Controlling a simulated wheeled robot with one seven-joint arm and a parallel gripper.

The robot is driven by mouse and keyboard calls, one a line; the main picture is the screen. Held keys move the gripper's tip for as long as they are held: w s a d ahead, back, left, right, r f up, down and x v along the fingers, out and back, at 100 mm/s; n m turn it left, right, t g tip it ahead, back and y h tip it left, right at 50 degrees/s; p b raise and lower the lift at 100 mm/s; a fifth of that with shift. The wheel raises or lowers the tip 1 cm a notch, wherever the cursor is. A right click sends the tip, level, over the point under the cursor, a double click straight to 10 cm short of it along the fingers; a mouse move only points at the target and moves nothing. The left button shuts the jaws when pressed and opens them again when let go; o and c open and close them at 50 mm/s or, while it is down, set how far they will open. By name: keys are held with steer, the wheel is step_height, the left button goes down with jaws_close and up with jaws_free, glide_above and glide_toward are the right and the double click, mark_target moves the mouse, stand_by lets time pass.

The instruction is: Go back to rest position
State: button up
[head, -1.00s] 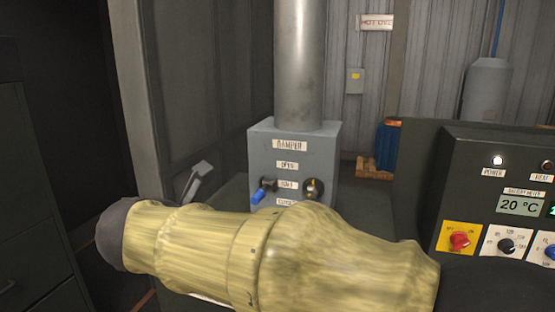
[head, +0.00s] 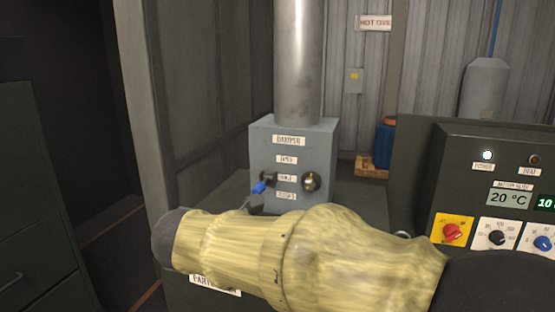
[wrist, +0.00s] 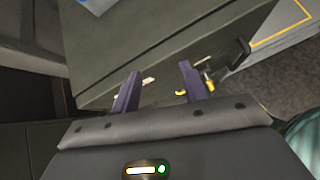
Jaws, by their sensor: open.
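My gripper (wrist: 160,88) shows in the wrist view with its two dark fingers apart and nothing between them. Beyond the fingertips is a dark green cabinet-like surface with a black handle (wrist: 238,50) and small yellow parts. In the head view my yellow-covered arm lies across the lower middle, and the gripper itself cannot be made out there. The arm hides what lies directly below the box.
A control panel (head: 475,200) with a red switch and dials stands at the right. A metal pipe (head: 298,60) rises from the damper box. A dark drawer cabinet (head: 35,210) stands at the left. A blue drum (head: 385,143) is at the back.

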steer(key=s+d+f+m+g+y, duration=0.2)
steer(key=s+d+f+m, duration=0.3)
steer(key=d+f+m, duration=0.5)
steer(key=s+d+f+m+g+y, duration=0.1)
steer(key=s+d+f+m+g, duration=0.3)
steer(key=d+f+m, duration=0.7)
steer(key=s+f+m, duration=0.1)
steer(key=m, duration=0.6)
steer(key=shift+f+m+y+b, duration=0.4)
steer(key=shift+s, duration=0.1)
steer(key=shift+c, duration=0.8)
steer(key=shift+d, duration=0.1)
